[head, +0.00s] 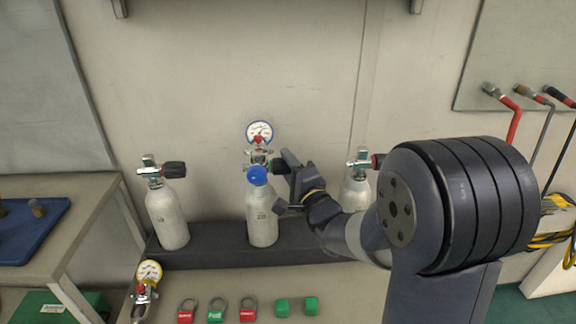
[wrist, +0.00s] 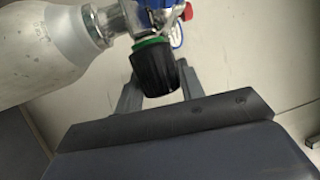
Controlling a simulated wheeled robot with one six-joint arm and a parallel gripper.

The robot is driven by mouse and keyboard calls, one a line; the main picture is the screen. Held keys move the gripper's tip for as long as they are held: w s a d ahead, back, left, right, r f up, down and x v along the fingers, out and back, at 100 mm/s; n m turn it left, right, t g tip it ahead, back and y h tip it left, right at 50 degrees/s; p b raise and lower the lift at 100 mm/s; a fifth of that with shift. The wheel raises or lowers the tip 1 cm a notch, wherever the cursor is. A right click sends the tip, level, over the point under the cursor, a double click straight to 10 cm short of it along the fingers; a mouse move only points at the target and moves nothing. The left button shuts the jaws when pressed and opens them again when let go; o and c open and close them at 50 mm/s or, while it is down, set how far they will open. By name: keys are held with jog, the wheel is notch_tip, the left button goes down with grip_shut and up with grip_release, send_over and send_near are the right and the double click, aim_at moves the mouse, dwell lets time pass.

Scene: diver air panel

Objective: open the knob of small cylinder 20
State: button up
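The middle small cylinder (head: 262,220) is pale grey and upright on a dark ledge, with a marking too small to read surely. Its top carries a metal valve with a blue round cap (head: 258,176) and a white-faced gauge (head: 259,132). Its black knob (head: 280,167) points right, toward my gripper (head: 286,183). In the wrist view the cylinder (wrist: 40,55) lies at the left, and the black knob (wrist: 153,68) with a green ring sits between the two fingers of my gripper (wrist: 159,88). The fingers are apart; contact with the knob cannot be told.
Similar cylinders stand at left (head: 168,215) and right (head: 354,192), the right one partly hidden by my arm. A loose gauge (head: 148,272), several padlocks (head: 217,310) and green blocks (head: 311,306) are in front. Hoses (head: 515,118) hang at the right. A blue tray (head: 30,228) is at left.

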jog(key=c, duration=0.5)
jog(key=shift+f+b, duration=0.3)
jog(key=shift+b, duration=0.8)
jog(key=n+t+y+b, duration=0.1)
jog(key=t+b, duration=0.1)
jog(key=b, duration=0.4)
jog(key=shift+f, duration=0.2)
jog(key=n+t+y+b, duration=0.2)
jog(key=n+y+b, duration=0.1)
jog(key=b, duration=0.7)
jog(key=shift+b, duration=0.3)
jog(key=y+b, duration=0.1)
jog(key=n+y+b, duration=0.1)
jog(key=b, duration=0.1)
jog(key=shift+r+n+y, duration=0.25)
jog(key=shift+n+y, duration=0.05)
jog(key=shift+r+n+t+y+b, duration=0.3)
jog(key=shift+n+b, duration=0.1)
jog(key=shift+b, duration=0.25)
